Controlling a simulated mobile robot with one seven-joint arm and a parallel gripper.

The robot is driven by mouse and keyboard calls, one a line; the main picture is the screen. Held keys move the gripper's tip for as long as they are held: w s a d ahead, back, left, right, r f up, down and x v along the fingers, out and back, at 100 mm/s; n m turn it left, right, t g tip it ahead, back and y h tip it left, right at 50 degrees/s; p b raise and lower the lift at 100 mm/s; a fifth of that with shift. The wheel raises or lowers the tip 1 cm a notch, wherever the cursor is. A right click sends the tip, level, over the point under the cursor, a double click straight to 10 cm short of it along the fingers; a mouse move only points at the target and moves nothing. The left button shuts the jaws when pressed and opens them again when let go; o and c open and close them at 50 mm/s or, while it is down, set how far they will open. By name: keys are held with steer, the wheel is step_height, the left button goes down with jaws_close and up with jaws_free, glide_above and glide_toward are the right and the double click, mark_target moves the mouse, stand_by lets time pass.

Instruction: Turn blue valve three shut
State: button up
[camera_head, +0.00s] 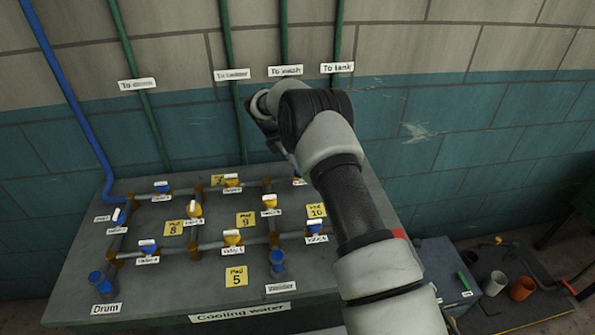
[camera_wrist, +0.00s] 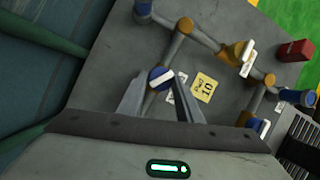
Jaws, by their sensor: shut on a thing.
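In the wrist view a round blue valve (camera_wrist: 160,78) with a white bar handle sits between the fingertips of my gripper (camera_wrist: 160,88). The fingers are shut on it from both sides. The bar lies slanted in the picture; I cannot tell its exact angle to the pipe. A small label beside it is too blurred to read. In the head view my arm covers the gripper and most of this valve, near the back right of the grey bench (camera_head: 70,290).
Other blue valves (camera_head: 148,246) and yellow valves (camera_head: 232,237) stand on the pipe grid. Yellow pad signs (camera_head: 236,276) lie between them. A wall with green pipes (camera_head: 235,120) rises behind. A red block (camera_wrist: 294,50) lies on the bench.

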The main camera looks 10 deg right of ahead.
steer(key=shift+w+m+g+b, duration=0.2)
steer(key=shift+m+g+b, duration=0.7)
steer(key=shift+m, duration=1.3)
steer(key=shift+d, duration=0.1)
steer(key=o, duration=1)
steer(key=shift+o, duration=0.2)
step_height(320, 180, up, 10)
steer(key=p, duration=0.1)
